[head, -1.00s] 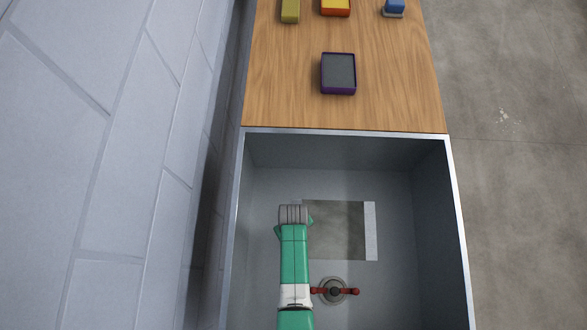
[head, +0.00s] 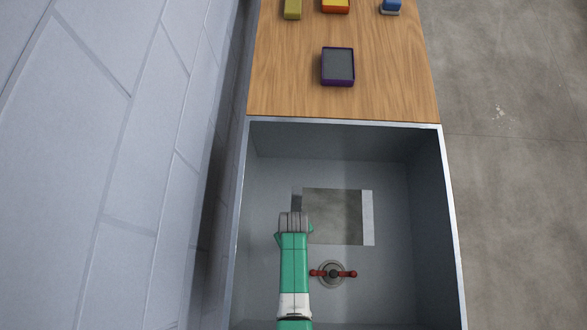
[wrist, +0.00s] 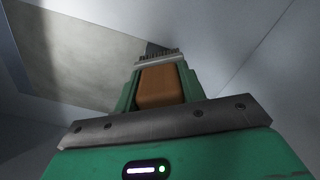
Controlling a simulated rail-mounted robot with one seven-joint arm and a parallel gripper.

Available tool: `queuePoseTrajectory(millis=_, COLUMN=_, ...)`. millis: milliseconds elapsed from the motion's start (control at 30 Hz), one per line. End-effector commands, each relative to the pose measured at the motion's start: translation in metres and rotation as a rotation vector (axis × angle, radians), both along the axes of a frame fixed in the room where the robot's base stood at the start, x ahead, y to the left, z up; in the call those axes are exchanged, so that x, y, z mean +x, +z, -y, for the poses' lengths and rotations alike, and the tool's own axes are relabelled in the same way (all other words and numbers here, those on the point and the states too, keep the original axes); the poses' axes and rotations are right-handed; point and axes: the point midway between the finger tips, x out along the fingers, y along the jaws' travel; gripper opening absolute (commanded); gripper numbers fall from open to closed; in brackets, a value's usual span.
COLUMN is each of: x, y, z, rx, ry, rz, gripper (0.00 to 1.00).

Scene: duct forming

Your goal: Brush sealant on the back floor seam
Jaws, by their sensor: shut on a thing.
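My gripper (head: 294,222) is inside the grey open-topped duct (head: 270,285), left of the middle. In the wrist view, my gripper (wrist: 158,88) is shut on a brush with a wooden handle (wrist: 160,86) and dark bristles (wrist: 160,54). The bristles point away from me; whether they touch a surface is unclear. The back floor seam (head: 330,159) runs along the foot of the far wall in the head view, beyond my gripper and apart from it. I cannot make out sealant on it.
A rectangular opening (head: 335,217) with a pale strip on its right lies in the duct floor. A round fitting with red handles (head: 333,273) is nearer. A wooden tabletop (head: 290,95) behind holds a purple-edged grey block (head: 338,66). A block wall (head: 110,160) stands at left.

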Motion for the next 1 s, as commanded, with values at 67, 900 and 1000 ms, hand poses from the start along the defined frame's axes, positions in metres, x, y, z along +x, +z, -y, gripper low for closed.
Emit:
queuePoseTrajectory(millis=67, x=0.0, y=0.012, z=0.0, rx=0.0, ry=0.0, rz=-0.001, gripper=0.18)
queuePoseTrajectory(millis=900, x=0.0, y=0.055, z=0.0, rx=-0.001, ry=0.001, rz=-0.001, gripper=0.18)
queuePoseTrajectory(millis=1000, x=0.0, y=0.055, z=0.0, rx=-0.001, ry=0.001, rz=-0.001, gripper=0.18)
